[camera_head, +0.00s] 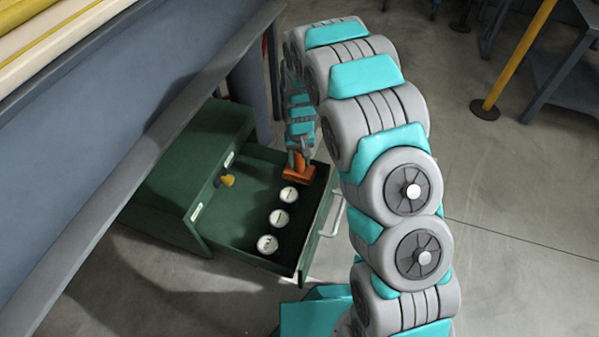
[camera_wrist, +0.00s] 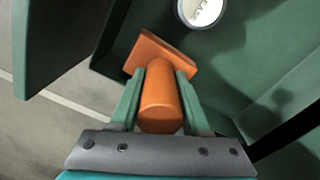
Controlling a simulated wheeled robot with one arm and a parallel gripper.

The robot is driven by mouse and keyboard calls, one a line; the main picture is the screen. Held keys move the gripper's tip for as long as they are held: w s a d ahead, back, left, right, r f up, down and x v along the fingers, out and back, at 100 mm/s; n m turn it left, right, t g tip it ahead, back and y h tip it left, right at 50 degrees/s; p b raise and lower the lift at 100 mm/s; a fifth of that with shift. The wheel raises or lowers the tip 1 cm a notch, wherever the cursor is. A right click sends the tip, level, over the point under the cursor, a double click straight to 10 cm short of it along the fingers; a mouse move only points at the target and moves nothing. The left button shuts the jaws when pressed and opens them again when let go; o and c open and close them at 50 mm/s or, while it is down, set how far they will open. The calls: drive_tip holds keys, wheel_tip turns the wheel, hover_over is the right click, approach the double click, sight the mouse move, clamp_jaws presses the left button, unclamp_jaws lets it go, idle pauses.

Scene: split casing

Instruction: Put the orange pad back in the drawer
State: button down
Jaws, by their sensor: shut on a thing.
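The orange pad (camera_head: 298,173) is a flat rectangular block with a round handle. It shows over the far right part of the open green drawer (camera_head: 240,232). My gripper (camera_head: 300,153) is shut on the pad's handle from above. In the wrist view the two green fingers (camera_wrist: 155,95) flank the orange handle, and the flat block of the pad (camera_wrist: 160,52) lies beyond the fingertips. I cannot tell whether the pad touches the drawer floor.
Several round white-faced gauges (camera_head: 280,218) stand in a row in the drawer, one (camera_wrist: 200,10) near the pad. A yellow item (camera_head: 227,180) is at the drawer's back left. The green cabinet (camera_head: 195,150) sits under a blue-grey bench (camera_head: 110,120). The drawer's front has a pale handle (camera_head: 334,215).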

sight(300, 170)
drive_tip(key=shift+f, duration=2.4)
drive_tip(key=shift+f, duration=0.1)
drive_tip(key=shift+c, duration=1.8)
unclamp_jaws()
